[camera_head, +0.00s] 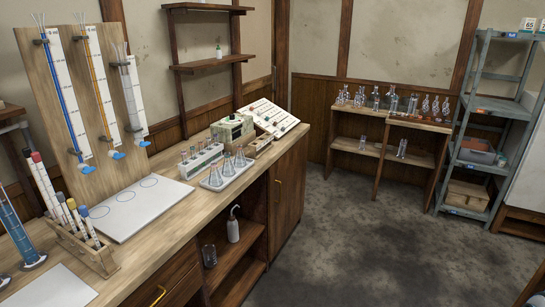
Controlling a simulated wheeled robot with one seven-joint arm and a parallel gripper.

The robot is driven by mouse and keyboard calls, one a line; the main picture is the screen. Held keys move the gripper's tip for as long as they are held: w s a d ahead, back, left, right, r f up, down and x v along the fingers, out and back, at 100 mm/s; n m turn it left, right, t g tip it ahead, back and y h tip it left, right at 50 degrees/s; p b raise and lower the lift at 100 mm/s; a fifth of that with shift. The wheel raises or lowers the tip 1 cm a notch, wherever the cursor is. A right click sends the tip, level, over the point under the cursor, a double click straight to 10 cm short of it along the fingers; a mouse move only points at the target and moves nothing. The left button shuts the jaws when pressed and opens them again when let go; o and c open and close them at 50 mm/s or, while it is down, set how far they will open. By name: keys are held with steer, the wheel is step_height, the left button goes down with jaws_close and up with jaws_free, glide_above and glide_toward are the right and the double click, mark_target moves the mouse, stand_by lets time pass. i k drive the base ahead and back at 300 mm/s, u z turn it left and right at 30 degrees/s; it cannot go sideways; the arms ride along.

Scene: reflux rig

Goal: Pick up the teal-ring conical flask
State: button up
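Several clear conical flasks stand upright in a white tray (223,187) on the wooden bench. A left flask (215,178), a middle flask (228,167) and a right flask (240,159) show most clearly. They are small in this view, and I cannot tell which one has a teal ring. My gripper is not in view, so its state and its place relative to the flasks are hidden.
A rack of small bottles (201,160) stands behind the tray, with a greenish box (232,129) farther back. A burette board (85,90) and white mat (140,208) are to the left. Glassware crowds a far shelf (395,117). The dark floor (370,240) is clear.

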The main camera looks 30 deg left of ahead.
mark_target(228, 169)
steer(key=i, duration=1.95)
steer(key=u, duration=2.5)
steer(key=i, duration=1.65)
steer(key=z, duration=0.05)
